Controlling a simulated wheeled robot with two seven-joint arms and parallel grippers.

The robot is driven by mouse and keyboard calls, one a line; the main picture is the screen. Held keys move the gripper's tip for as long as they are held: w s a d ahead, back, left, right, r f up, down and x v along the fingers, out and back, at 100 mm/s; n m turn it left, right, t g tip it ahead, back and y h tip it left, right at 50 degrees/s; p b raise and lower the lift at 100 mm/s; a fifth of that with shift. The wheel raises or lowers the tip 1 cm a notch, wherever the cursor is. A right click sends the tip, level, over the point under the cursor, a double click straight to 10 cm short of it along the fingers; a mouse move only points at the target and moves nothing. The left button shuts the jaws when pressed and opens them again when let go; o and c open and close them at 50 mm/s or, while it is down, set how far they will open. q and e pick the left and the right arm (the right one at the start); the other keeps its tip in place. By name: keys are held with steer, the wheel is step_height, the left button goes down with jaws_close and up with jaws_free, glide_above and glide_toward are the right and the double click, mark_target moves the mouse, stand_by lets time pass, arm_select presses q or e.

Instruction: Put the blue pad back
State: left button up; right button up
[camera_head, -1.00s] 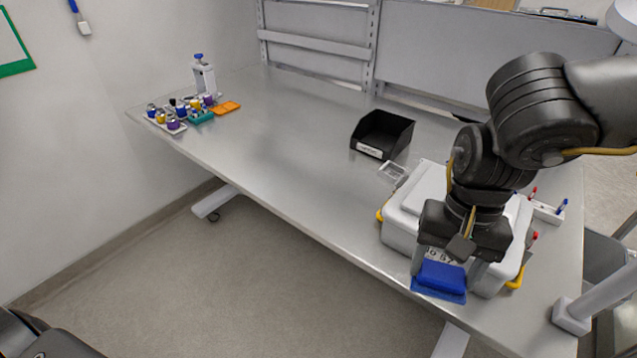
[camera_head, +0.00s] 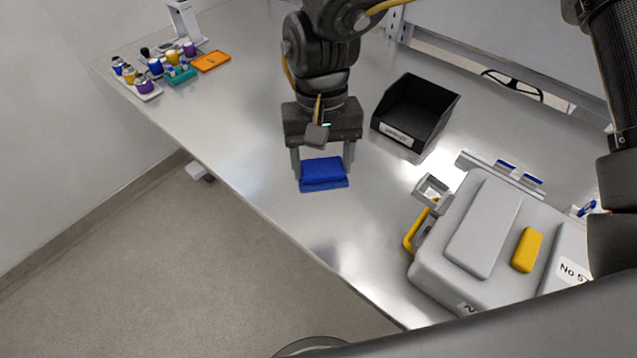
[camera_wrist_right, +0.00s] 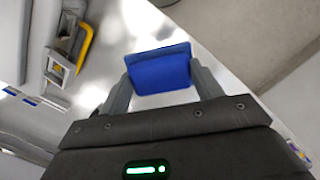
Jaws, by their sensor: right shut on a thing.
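The blue pad (camera_head: 323,174) is between the two fingers of my right gripper (camera_head: 322,166), which is shut on it. The pad hangs below the fingertips over the table, left of the black bin; whether it touches the table I cannot tell. In the right wrist view the blue pad (camera_wrist_right: 160,70) shows between the fingertips, with bright metal around it. The black bin (camera_head: 414,108) has a white label on its front and stands apart from the pad. My left gripper is not in view.
The grey case (camera_head: 452,268) with yellow handles stands on the steel table (camera_head: 262,130) at the right. An orange pad (camera_head: 211,61) and a rack (camera_head: 141,88) of coloured-cap vials lie at the far left. The table between them and my right gripper is clear.

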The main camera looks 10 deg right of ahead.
steer(key=s+d+f+m+t+y+p, duration=0.1)
steer(key=s+f+m+p, duration=0.2)
steer(key=m, duration=0.4)
steer(key=s+d+f+m, duration=0.1)
steer(key=s+f+m, duration=0.1)
steer(key=s+m, duration=0.4)
steer(key=shift+m, duration=0.7)
steer(key=w+d+f+p, duration=0.1)
steer(key=w+f, duration=0.2)
steer(key=w, duration=0.1)
steer(key=w+d+f+p, duration=0.1)
steer(key=w+f+p, duration=0.1)
steer(key=w, duration=0.3)
steer(key=w+d+f+p, duration=0.1)
steer(key=w+f+p, duration=0.1)
steer(key=w+f, duration=0.2)
steer(key=shift+w+f, duration=0.15)
steer(key=shift+w, duration=0.45)
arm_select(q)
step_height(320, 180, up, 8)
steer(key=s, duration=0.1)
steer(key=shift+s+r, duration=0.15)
arm_select(e)
steer(key=shift+w+f, duration=0.25)
steer(key=shift+f, duration=0.1)
